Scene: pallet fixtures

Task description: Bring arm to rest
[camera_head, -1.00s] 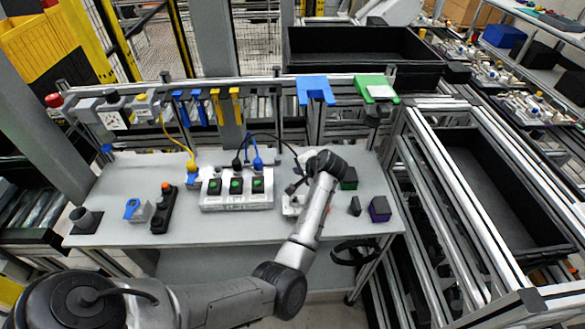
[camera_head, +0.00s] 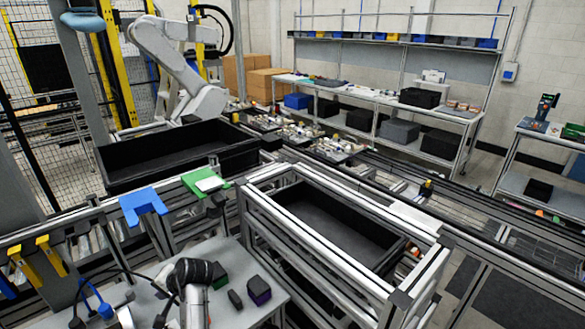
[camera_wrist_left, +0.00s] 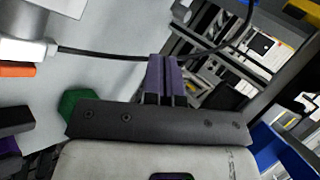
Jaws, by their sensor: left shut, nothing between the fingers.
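My left arm comes in at the bottom of the head view, and its dark wrist (camera_head: 192,271) is over the grey worktable (camera_head: 222,312). The fingertips are hard to make out there. In the left wrist view the left gripper (camera_wrist_left: 163,65) is shut, with its fingers together and nothing between them. My right gripper is not in view.
A small black block (camera_head: 235,299) and a purple-topped black block (camera_head: 259,290) lie near the table's right edge. A blue holder (camera_head: 143,204) and a green holder (camera_head: 206,183) sit on the rail behind. A black cable (camera_wrist_left: 110,53) passes close to the gripper.

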